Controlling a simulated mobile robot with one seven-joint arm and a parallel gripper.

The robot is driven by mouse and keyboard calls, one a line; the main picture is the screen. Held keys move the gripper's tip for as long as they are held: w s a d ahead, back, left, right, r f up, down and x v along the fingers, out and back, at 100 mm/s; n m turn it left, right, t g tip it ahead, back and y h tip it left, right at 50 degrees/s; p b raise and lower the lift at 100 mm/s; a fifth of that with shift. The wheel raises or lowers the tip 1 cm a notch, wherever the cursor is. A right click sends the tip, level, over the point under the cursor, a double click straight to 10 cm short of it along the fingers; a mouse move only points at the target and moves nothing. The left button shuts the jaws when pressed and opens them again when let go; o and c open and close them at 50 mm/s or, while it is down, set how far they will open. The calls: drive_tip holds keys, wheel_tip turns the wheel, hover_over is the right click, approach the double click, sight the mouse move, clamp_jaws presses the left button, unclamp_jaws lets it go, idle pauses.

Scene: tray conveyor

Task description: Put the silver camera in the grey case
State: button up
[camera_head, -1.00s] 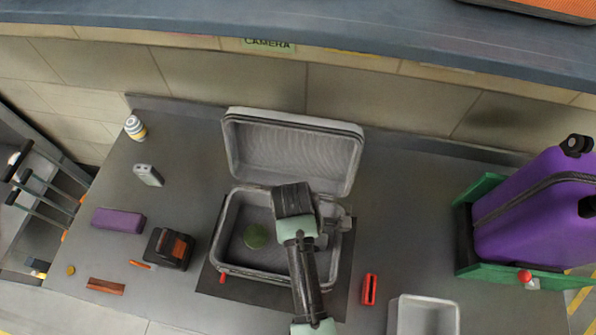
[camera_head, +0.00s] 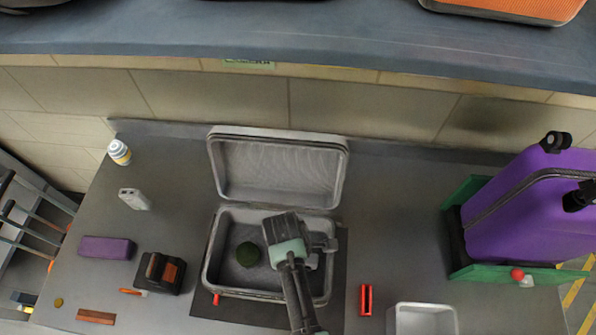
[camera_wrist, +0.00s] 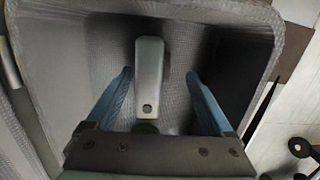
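The grey case (camera_head: 212,262) lies open on the table, its lid (camera_head: 279,173) raised at the back. My gripper (camera_head: 320,246) is over the right part of the case; my wrist hides its fingers in the head view. In the wrist view my gripper (camera_wrist: 160,85) is open, its two blue fingers apart. A silver, oblong thing with a small dark hole, seemingly the silver camera (camera_wrist: 150,75), lies between them inside the case. A gap shows at the right finger; the left one is close to it. In the head view it is hidden.
A green round thing (camera_head: 249,254) lies in the case. A light grey device (camera_head: 134,198), a bottle (camera_head: 119,152), a purple box (camera_head: 106,247) and a black-orange block (camera_head: 160,272) stand left. A red thing (camera_head: 366,299), grey bin (camera_head: 424,319) and purple suitcase (camera_head: 530,215) are right.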

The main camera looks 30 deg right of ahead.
drive_tip(key=shift+o, duration=0.7)
wheel_tip(320, 180, up, 12)
drive_tip(key=a, duration=0.1)
drive_tip(key=shift+w+r, duration=0.15)
drive_tip(key=shift+w, duration=0.3)
